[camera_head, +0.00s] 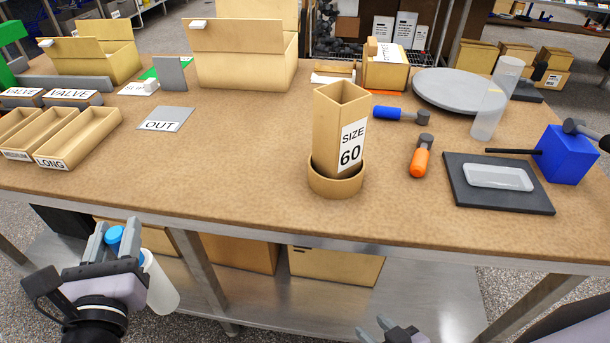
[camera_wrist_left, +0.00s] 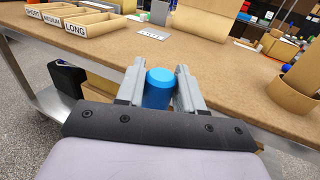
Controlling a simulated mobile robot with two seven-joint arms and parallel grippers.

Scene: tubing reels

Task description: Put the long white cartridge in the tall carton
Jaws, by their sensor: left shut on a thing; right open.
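My left gripper (camera_head: 112,236) is shut on the white cartridge (camera_head: 161,284), in front of and below the table's near edge. The cartridge is a white cylinder with a blue cap (camera_head: 115,237); the cap also shows between the fingers in the left wrist view (camera_wrist_left: 159,88). The lower body is hidden in that view. The tall carton (camera_head: 332,130), marked SIZE 60, stands upright, open at the top, in a round cardboard ring (camera_head: 336,187) near the table's front edge. My right gripper (camera_head: 374,328) is open and only partly in view at the bottom.
Open trays, one marked LONG (camera_head: 92,135), lie at the left of the table (camera_head: 235,165). A grey OUT plate (camera_head: 166,121) is behind. Blue (camera_head: 395,115) and orange (camera_head: 420,160) tools, a dark tray (camera_head: 500,202) and a blue block (camera_head: 566,155) are right of the carton.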

